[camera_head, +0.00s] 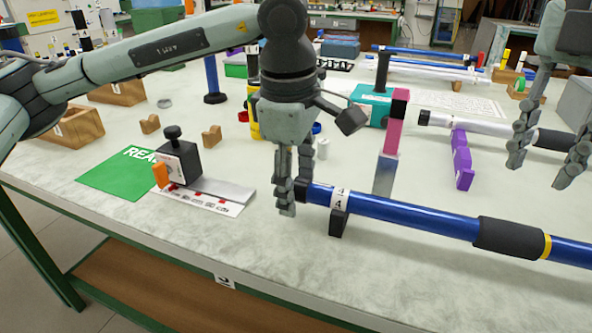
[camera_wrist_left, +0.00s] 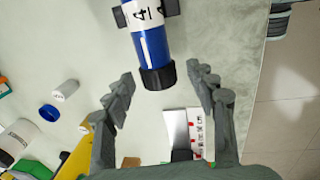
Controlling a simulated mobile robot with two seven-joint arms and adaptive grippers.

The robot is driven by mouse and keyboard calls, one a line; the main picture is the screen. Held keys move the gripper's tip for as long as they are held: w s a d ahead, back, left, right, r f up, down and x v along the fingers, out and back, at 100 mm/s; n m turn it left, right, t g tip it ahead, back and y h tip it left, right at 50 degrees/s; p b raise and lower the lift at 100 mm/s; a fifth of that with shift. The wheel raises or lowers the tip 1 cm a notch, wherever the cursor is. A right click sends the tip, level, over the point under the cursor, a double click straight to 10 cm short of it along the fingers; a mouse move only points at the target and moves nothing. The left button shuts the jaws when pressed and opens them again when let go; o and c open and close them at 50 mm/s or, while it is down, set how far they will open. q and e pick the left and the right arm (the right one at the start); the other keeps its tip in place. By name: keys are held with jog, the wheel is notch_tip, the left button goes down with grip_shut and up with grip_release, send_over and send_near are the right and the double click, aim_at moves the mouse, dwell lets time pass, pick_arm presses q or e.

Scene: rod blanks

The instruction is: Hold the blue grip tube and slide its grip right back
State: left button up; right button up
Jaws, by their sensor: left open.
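The blue grip tube (camera_head: 400,211) lies level along the front of the bench. It has a black end cap, a white "4" label and a black support (camera_head: 338,223) beneath its left end. Its black grip (camera_head: 510,237) sits toward the right, with a yellow ring on the tube just right of it. My left gripper (camera_head: 292,197) points down at the tube's capped left end. In the left wrist view the blue tube (camera_wrist_left: 151,45) ends between its spread fingers, with gaps on both sides. My right gripper (camera_head: 546,165) hangs open and empty above the bench at the right, behind the grip.
A silver tube (camera_head: 482,127) with a black grip lies behind on a purple support (camera_head: 462,160). A pink-and-grey upright block (camera_head: 390,145) stands close behind the blue tube. A black block with a knob (camera_head: 178,163) and a green mat (camera_head: 125,173) are left. The bench's front edge is near.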

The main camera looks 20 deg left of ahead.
pick_arm(q)
jog(key=c, duration=1.2)
grip_shut()
pick_arm(e)
jog(key=shift+o, duration=1.4)
